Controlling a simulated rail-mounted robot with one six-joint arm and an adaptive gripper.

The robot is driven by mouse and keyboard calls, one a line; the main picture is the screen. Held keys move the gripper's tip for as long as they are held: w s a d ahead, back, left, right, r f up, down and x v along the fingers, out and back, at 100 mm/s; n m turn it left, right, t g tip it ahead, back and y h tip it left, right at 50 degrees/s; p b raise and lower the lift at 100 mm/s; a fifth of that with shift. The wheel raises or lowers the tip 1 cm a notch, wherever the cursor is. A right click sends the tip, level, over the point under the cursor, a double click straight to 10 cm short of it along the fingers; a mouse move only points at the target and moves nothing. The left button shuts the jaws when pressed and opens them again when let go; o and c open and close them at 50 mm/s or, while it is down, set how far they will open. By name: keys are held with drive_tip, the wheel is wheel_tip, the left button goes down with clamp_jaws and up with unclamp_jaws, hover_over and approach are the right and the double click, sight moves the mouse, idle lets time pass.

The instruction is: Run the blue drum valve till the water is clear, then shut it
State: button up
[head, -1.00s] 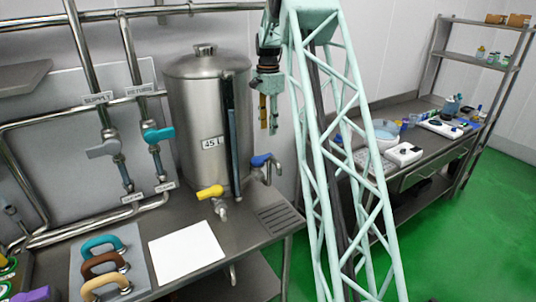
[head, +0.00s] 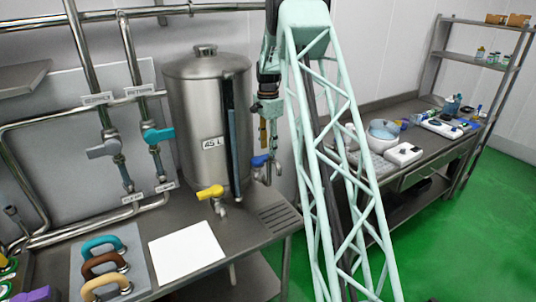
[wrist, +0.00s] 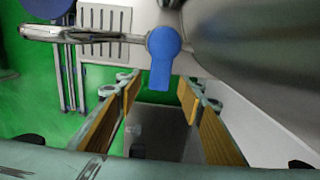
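The steel drum (head: 190,115), marked 45 L, stands on the steel bench. Its blue valve handle (head: 260,160) sits at the drum's lower right, above the grated drain (head: 282,215). In the wrist view the blue handle (wrist: 163,58) points toward me, and a metal spout (wrist: 80,35) runs left from it past the drain grate. No running water shows. My gripper (head: 268,148) points down beside the drum, just above the handle. In the wrist view my gripper (wrist: 158,97) is open and empty, its fingers either side of the line to the handle. I cannot tell whether they touch it.
A yellow valve handle (head: 210,192) is on the drum's front. A white sheet (head: 187,250) and several coloured handles on a board lie on the bench. Teal-handled pipes (head: 158,135) stand left. A side bench (head: 425,150) with equipment is at right. Green floor is open at lower right.

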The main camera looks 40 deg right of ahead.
sight(262, 159)
drive_tip(key=shift+f, duration=1.85)
drive_tip(key=shift+c, duration=0.7)
drive_tip(key=c, duration=1)
